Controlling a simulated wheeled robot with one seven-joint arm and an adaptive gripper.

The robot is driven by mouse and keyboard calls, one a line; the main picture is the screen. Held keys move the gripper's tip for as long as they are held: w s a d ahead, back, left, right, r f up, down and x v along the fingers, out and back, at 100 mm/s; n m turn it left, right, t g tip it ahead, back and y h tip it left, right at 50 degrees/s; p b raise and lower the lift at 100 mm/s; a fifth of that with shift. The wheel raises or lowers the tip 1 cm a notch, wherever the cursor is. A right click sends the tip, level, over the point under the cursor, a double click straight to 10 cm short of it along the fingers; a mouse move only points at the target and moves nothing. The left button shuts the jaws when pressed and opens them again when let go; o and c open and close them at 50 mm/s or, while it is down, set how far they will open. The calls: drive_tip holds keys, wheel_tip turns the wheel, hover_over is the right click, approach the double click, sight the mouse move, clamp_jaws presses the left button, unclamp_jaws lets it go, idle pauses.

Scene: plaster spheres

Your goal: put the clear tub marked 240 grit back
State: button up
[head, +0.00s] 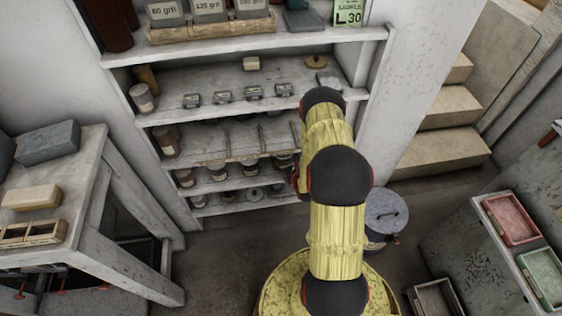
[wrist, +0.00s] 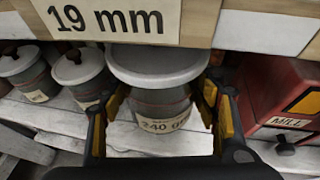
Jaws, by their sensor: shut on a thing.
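The tub marked 240 gr, the label's end cut off (wrist: 160,112), stands upright between my fingers in the wrist view. It has a wide pale grey lid and a dark reddish band; its lower part shows a cream label. My gripper (wrist: 163,108) is shut on it, with one finger on each side. The tub is just under a shelf edge marked 19 mm (wrist: 105,20), over a whitish worn board (wrist: 130,140). I cannot tell whether its base touches the board. In the head view my arm hides the gripper's end and the tub.
Close left of the tub are two lidded jars (wrist: 85,72); close right is a red box marked MILL (wrist: 285,95). The head view shows the shelf unit (head: 215,60), holding labelled grit containers on top, a table (head: 100,185) at left and a lidded bin (head: 385,212).

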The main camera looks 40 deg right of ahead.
drive_tip(key=w+d, duration=0.2)
drive_tip(key=w, duration=0.1)
drive_tip(key=shift+w+f+b, duration=0.1)
drive_tip(key=shift+w+b, duration=0.1)
drive_tip(key=shift+b, duration=0.2)
drive_tip(key=shift+w+d+f+b, duration=0.1)
drive_tip(key=shift+f+b, duration=0.15)
drive_tip(key=shift+f, duration=0.3)
drive_tip(key=shift+w+d+f+b, duration=0.1)
drive_tip(key=shift+f+b, duration=0.15)
drive_tip(key=shift+f, duration=0.3)
drive_tip(key=shift+w+d+f+b, duration=0.15)
drive_tip(key=shift+f+b, duration=0.95)
drive_tip(key=shift+f, duration=1.2)
drive_tip(key=shift+f, duration=0.2)
drive_tip(key=o, duration=1.3)
drive_tip(key=shift+c, duration=0.2)
drive_tip(key=shift+r, duration=0.1)
